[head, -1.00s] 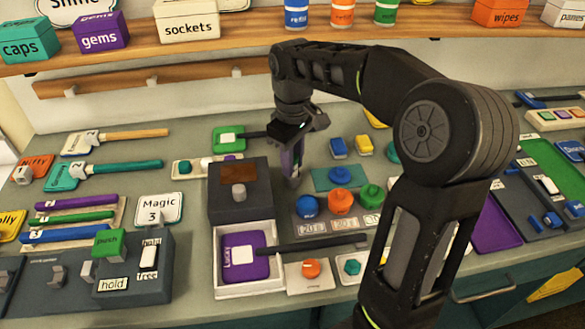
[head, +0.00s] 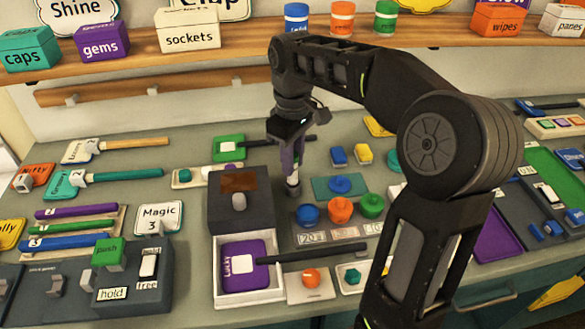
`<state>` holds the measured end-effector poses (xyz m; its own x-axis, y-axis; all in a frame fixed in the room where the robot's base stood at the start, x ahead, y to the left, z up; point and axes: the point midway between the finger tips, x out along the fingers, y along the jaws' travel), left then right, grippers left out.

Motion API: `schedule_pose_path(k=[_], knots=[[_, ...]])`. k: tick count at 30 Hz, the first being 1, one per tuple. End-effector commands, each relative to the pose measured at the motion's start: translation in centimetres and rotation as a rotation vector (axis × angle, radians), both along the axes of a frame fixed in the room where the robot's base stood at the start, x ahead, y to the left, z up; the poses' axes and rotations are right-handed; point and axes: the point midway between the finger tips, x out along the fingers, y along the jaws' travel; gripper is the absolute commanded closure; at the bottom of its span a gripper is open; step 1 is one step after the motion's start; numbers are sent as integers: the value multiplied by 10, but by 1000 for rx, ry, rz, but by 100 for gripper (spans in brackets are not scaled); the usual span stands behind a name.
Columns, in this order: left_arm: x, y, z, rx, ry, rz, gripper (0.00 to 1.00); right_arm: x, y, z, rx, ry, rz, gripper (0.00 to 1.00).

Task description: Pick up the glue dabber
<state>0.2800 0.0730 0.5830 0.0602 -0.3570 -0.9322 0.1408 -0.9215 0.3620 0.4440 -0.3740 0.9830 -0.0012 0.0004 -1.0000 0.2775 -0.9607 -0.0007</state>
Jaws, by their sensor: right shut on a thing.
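My right gripper (head: 291,148) is shut on a slim upright thing with a purple body and a grey lower end, which looks like the glue dabber (head: 293,188). It is held pointing down, just right of the dark box with the brown top window. I cannot tell whether its lower end is clear of the bench. The fingers hide part of it. My left gripper is out of view.
The dark box (head: 229,214) has an open white drawer (head: 221,290) holding a purple paddle (head: 244,264). Blue, orange and green knobs (head: 340,209) stand just right of the gripper. A green paddle (head: 228,147) lies behind. Labelled boxes line the shelf (head: 255,50).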

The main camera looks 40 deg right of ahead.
Motion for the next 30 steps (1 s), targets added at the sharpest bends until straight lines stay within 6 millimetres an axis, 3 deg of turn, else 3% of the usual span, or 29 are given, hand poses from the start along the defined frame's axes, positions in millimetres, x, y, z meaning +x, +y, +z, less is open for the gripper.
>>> schedule_pose_path(k=[2, 4, 9, 30], knots=[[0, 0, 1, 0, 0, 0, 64, 1, 0, 18, -1, -5, 0, 100], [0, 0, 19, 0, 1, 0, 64, 1, 0, 41, 0, -3, 1, 100], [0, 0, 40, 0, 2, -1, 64, 0, 0, 64, 0, -1, 1, 100], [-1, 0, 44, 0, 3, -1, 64, 0, 0, 68, -1, -1, 1, 100]])
